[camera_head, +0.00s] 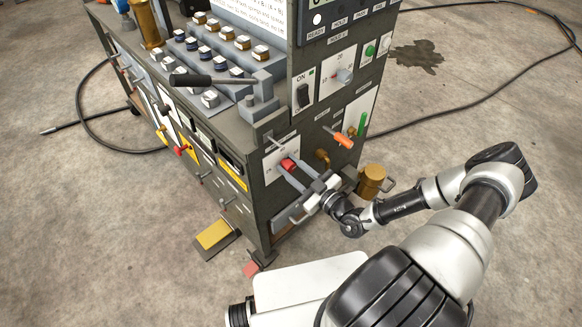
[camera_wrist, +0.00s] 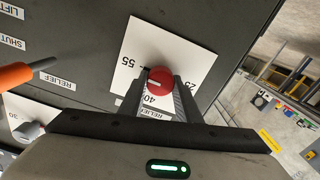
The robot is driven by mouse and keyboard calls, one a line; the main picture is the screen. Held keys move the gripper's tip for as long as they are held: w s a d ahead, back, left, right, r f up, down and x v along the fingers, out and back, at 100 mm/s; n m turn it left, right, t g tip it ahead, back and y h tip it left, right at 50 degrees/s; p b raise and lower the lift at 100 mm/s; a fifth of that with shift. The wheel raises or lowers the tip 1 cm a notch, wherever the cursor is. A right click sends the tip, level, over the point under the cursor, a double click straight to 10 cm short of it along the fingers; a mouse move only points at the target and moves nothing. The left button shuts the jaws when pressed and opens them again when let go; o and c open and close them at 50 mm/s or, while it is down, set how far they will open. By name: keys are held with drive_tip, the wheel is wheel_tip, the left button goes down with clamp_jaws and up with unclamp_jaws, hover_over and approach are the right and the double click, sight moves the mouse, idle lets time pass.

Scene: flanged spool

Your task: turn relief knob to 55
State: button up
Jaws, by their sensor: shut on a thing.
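The red relief knob (camera_wrist: 160,80) sits on a white dial plate (camera_wrist: 136,42) on the cabinet's dark end panel. The plate reads 55 at left, 40 below and 25 at right in the wrist view. A short white mark shows on the knob's left part; its exact reading is hard to tell. My gripper (camera_wrist: 161,84) has one finger on each side of the knob and is shut on it. In the head view the knob (camera_head: 288,164) shows just beyond my gripper (camera_head: 297,179).
An orange-handled lever (camera_head: 343,140) sticks out up and right of the knob; it shows at left in the wrist view (camera_wrist: 15,77). A brass cylinder (camera_head: 371,183) stands beside my wrist. Another dial (camera_head: 343,76) is higher on the panel. Black cable (camera_head: 470,98) lies on the floor.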

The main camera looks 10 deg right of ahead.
drive_tip(key=o, duration=1.1)
drive_tip(key=shift+c, duration=0.2)
drive_tip(key=v, duration=1.7)
drive_tip(key=shift+s, duration=0.25)
drive_tip(key=shift+d, duration=0.1)
